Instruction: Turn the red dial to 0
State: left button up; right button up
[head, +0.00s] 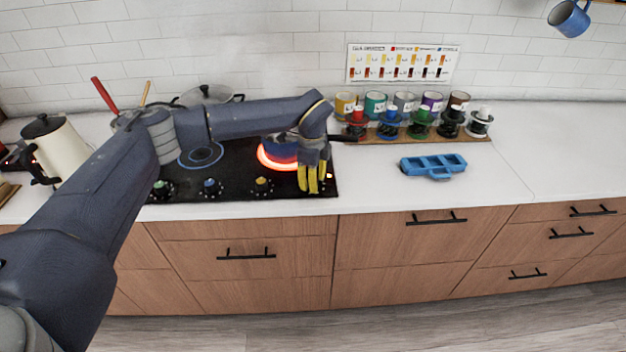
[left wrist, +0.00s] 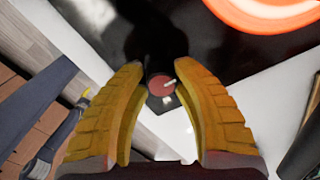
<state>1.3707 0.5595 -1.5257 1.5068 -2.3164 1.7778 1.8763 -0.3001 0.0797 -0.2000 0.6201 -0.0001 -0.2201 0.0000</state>
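The red dial (left wrist: 160,86) shows in the left wrist view between my left gripper's yellow fingertips, with a white pointer mark toward the right. My left gripper (head: 316,186) is over the right front corner of the black stovetop (head: 226,186) and hides the dial in the head view. In the left wrist view its fingers (left wrist: 161,80) are spread on both sides of the dial, with a gap to each. A small white mark lies on the stovetop just below the dial.
A red-glowing burner (head: 268,162) with a pan on it is close behind the gripper. Green, blue and yellow dials (head: 262,184) line the stove's front edge to the left. A blue tray (head: 434,166) lies on the clear counter to the right.

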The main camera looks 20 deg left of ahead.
pick_arm(q)
jog(key=o, duration=0.5)
jog(key=shift+r, duration=0.15)
notch_tip(320, 180, up, 12)
jog(key=shift+s, duration=0.2)
dwell(0.5)
